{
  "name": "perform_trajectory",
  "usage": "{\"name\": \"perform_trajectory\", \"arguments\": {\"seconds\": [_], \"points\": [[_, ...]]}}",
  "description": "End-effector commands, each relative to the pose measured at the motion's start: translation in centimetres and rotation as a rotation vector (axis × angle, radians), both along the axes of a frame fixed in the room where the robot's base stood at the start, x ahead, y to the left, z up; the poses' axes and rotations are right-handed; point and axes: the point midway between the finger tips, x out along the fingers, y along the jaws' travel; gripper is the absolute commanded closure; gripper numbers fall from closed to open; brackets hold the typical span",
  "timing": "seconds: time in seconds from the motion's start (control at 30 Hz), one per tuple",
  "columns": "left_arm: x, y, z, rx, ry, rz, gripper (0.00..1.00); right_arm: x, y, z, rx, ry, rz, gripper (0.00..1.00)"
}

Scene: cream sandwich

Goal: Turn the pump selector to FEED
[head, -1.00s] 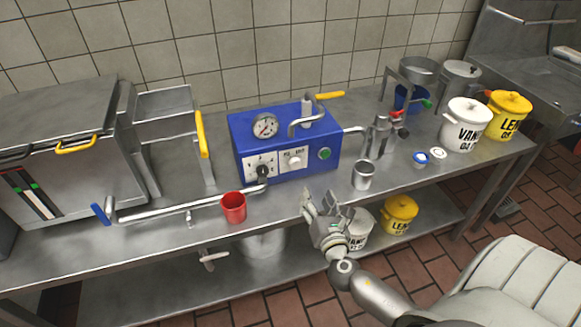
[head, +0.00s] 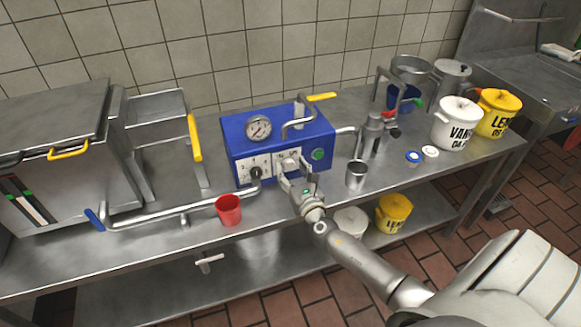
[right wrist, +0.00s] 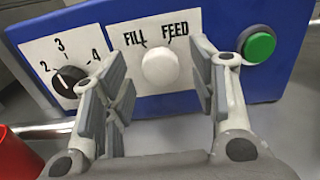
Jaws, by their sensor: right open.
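In the head view the selector's plate (head: 287,160) is partly hidden by my gripper. My right gripper (head: 290,177) is open in front of the box. In the right wrist view its fingers (right wrist: 160,85) stand to either side of the knob, with clear gaps and no visible contact. My left gripper is not in view.
A black numbered dial (right wrist: 68,81) sits left of the selector and a green button (right wrist: 259,47) right of it. A red cup (head: 228,211) and a steel cup (head: 356,175) stand on the counter on either side of my gripper.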

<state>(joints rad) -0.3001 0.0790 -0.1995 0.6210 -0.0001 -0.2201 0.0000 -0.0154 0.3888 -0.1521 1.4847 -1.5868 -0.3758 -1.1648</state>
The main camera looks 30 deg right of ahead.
Motion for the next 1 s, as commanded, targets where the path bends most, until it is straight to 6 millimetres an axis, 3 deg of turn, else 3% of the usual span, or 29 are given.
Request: {"name": "perform_trajectory", "arguments": {"seconds": [0.2,0.47,0.83,1.0], "points": [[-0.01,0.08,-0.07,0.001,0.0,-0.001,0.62,1.39,-0.31,-0.03,0.0,0.001,0.001,0.47],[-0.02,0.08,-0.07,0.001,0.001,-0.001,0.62,1.47,-0.33,-0.02,0.0,0.001,0.001,0.47],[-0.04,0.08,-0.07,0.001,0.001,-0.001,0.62,1.44,-0.34,-0.03,0.0,0.001,0.0,0.92],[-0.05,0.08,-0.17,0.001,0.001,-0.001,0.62,1.43,-0.34,-0.07,0.008,-0.001,0.0,0.93]]}}
